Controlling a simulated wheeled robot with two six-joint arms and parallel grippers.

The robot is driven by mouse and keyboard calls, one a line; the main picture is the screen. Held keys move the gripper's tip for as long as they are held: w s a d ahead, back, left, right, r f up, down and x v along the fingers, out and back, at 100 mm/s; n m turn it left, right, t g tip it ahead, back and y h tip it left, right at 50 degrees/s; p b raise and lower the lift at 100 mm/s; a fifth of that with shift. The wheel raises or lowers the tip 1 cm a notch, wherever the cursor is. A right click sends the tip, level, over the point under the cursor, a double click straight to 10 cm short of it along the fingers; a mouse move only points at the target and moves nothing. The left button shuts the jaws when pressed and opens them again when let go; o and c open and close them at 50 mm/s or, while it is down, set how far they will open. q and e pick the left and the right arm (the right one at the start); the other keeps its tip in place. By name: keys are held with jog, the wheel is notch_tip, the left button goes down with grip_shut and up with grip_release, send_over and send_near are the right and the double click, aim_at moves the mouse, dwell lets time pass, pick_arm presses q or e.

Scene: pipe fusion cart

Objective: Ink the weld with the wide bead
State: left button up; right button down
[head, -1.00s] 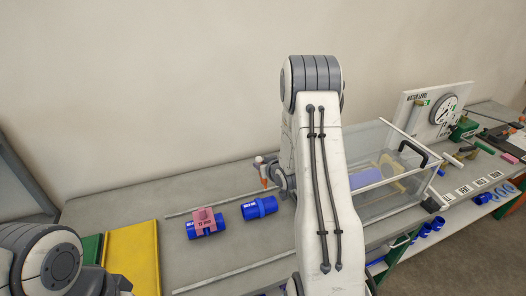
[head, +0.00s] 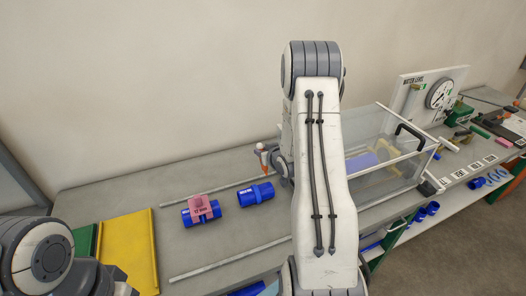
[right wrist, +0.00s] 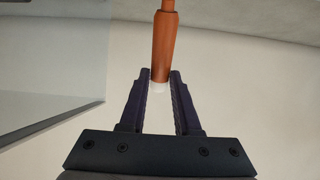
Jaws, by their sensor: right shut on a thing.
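Two blue pipe pieces lie on the grey bench. The left blue pipe (head: 187,218) has a pink gauge (head: 203,206) with small print sitting over its middle, which hides its bead. The right blue pipe (head: 257,195) shows a raised ring around its middle. Bead widths are too small to compare. My right gripper (right wrist: 160,82) is shut on an orange marker (right wrist: 164,45), which also shows in the head view (head: 262,157). The marker is behind and above the right pipe, apart from it. My left arm shows at lower left; its gripper is out of view.
A yellow board (head: 128,252) and a green one (head: 84,242) lie at the left. Pale rails (head: 215,268) run along the bench. A clear box (head: 385,150) with a black handle stands right of my right arm. A gauge panel (head: 425,95) stands behind it.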

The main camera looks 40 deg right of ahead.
jog(key=shift+f+b, duration=1.95)
jog(key=shift+f, duration=0.45)
jog(key=shift+f, duration=0.2)
jog(key=shift+r, duration=0.15)
jog(key=shift+r+p, duration=2.25)
jog(key=shift+r, duration=1.2)
jog(key=shift+f, duration=0.1)
jog(key=shift+a, duration=0.25)
jog(key=a+f+n+y+b, duration=0.1)
jog(key=a+b, duration=0.4)
jog(key=a, duration=1.9)
jog(key=shift+s+f+n+t+y+b, duration=0.3)
jog(key=shift+s+n+y+b, duration=0.05)
jog(key=shift+n+y, duration=0.6)
